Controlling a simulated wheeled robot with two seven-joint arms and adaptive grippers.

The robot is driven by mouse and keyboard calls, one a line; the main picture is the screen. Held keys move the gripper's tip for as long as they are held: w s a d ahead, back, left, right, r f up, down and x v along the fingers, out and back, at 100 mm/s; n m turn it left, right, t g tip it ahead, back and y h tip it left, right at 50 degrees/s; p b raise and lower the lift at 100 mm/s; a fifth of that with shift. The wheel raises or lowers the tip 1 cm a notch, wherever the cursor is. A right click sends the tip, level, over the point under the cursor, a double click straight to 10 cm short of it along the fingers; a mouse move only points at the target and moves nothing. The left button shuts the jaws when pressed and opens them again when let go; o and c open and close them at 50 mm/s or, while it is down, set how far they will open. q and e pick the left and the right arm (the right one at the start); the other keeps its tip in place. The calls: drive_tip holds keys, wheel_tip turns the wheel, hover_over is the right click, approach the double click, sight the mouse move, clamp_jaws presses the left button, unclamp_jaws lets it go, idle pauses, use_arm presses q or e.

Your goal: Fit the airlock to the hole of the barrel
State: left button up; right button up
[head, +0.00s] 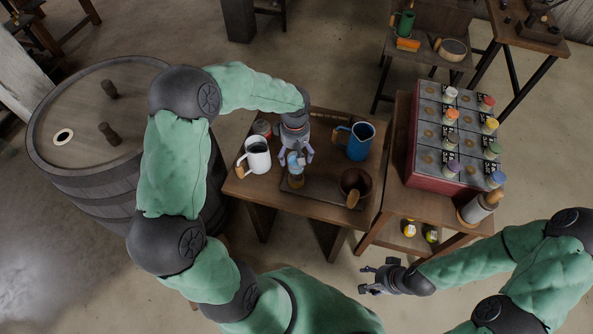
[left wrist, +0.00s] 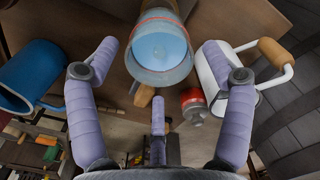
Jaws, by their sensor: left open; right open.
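The airlock (head: 296,170) is a clear bluish cylinder with a cork-coloured lower end, standing on a dark board on the small table. In the left wrist view its round blue top (left wrist: 160,50) lies ahead, between the spread fingers. My left gripper (head: 297,157) is open, pointing down at the airlock's top; I see no finger closed on it. The barrel (head: 85,165) stands at the left, with a light-rimmed hole (head: 63,137) in its lid and two wooden pegs. The airlock is away from the hole. My right gripper (head: 370,280) is open and empty, in front of the tables.
A white mug (head: 257,156) stands left of the airlock, a blue jug (head: 357,142) right, and a brown pot (head: 354,186) at the front right. A red-capped jar (left wrist: 192,100) is near the mug.

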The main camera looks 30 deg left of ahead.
use_arm(q)
drive_tip(key=f, duration=0.2)
drive_tip(key=s+f+b, duration=0.1)
drive_tip(key=f, duration=0.1)
drive_tip(key=shift+d, duration=0.3)
drive_tip(key=shift+f, duration=0.5)
drive_tip(key=c, duration=1.4)
